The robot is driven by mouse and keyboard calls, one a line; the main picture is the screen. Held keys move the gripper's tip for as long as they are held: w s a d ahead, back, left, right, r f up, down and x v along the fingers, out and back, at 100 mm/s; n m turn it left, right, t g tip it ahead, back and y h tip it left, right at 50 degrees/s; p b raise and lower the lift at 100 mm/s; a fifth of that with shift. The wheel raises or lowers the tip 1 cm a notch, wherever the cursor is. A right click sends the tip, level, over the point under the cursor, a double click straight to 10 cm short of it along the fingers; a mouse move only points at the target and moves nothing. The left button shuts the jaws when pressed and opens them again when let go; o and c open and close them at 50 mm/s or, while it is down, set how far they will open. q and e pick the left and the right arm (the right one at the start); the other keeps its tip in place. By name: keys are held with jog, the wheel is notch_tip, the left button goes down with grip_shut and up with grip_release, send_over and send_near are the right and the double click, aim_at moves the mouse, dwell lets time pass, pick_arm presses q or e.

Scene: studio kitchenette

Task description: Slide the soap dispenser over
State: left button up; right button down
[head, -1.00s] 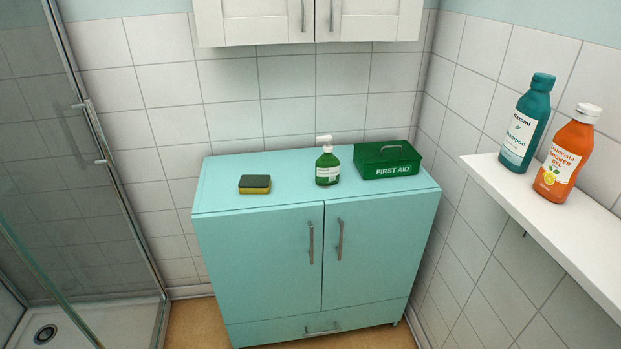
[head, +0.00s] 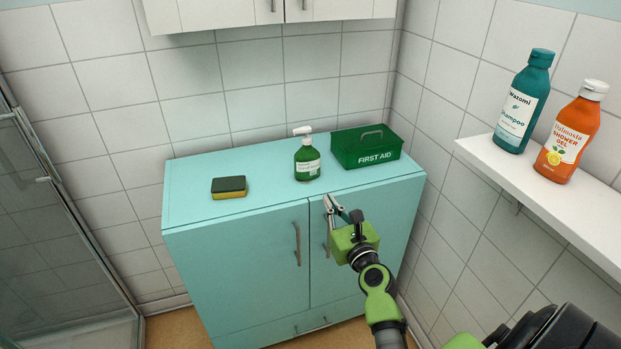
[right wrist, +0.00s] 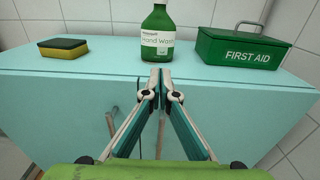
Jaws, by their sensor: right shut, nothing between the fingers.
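The green soap dispenser (head: 307,163) with a white pump stands upright on the turquoise cabinet top (head: 270,180), between a sponge and a first aid box. It also shows in the right wrist view (right wrist: 157,35), labelled hand wash, its pump cut off by the top edge. My right gripper (head: 328,199) is in front of the cabinet, near its front top edge and short of the dispenser. In the right wrist view its fingers (right wrist: 160,72) meet, with nothing between them. The gripper does not touch the dispenser. My left gripper is not in view.
A sponge (head: 228,187) lies to the left of the dispenser, with free top between them. A first aid box (head: 367,148) stands close on the right. A white shelf (head: 500,163) on the right holds shampoo (head: 522,102) and shower gel (head: 572,133).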

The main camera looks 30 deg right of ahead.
aim_at(311, 174)
jog(key=x, duration=1)
jog(key=shift+w+d, duration=0.2)
jog(key=shift+w, duration=0.5)
jog(key=shift+b+x, duration=0.85)
jog(key=shift+x, duration=1)
jog(key=shift+f, duration=0.1)
jog(key=shift+s, duration=0.1)
jog(key=shift+a, duration=0.1)
